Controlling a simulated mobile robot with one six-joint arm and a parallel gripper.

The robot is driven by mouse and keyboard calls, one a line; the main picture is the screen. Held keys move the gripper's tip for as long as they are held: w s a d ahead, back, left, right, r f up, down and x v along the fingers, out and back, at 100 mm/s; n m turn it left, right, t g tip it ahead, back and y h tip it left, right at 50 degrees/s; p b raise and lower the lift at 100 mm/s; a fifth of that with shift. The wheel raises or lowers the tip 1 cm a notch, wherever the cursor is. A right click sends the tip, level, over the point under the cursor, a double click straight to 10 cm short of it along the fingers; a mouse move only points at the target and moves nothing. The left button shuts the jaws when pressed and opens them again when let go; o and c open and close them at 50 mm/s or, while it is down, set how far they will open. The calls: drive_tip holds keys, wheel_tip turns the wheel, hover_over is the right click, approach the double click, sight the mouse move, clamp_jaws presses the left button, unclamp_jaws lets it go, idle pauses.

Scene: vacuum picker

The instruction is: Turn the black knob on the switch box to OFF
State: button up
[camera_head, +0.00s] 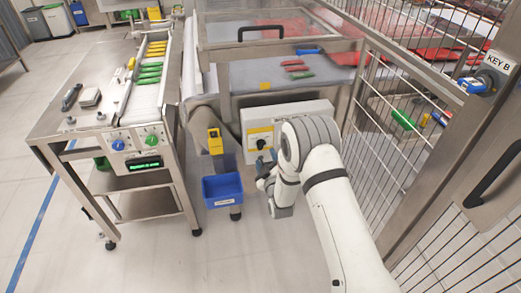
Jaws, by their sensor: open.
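The switch box (309,107) is a pale grey box under the machine's frame, with a yellow panel (260,131) on its front. The black knob (261,143) sits on that yellow panel, and its pointer direction is too small to read. My gripper (264,180) is just below the knob, apart from it as far as I can see, and holds nothing visible. My white arm hides the right part of the box front.
A blue bin (222,189) hangs left of my gripper, with a yellow device (215,141) above it. A wire fence (395,150) stands on the right. A steel table (85,87) with a conveyor is at left. The floor in front is clear.

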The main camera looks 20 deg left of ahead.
sight(262, 148)
drive_tip(key=x, duration=0.5)
drive_tip(key=shift+w+a, duration=0.15)
drive_tip(key=shift+w, duration=0.2)
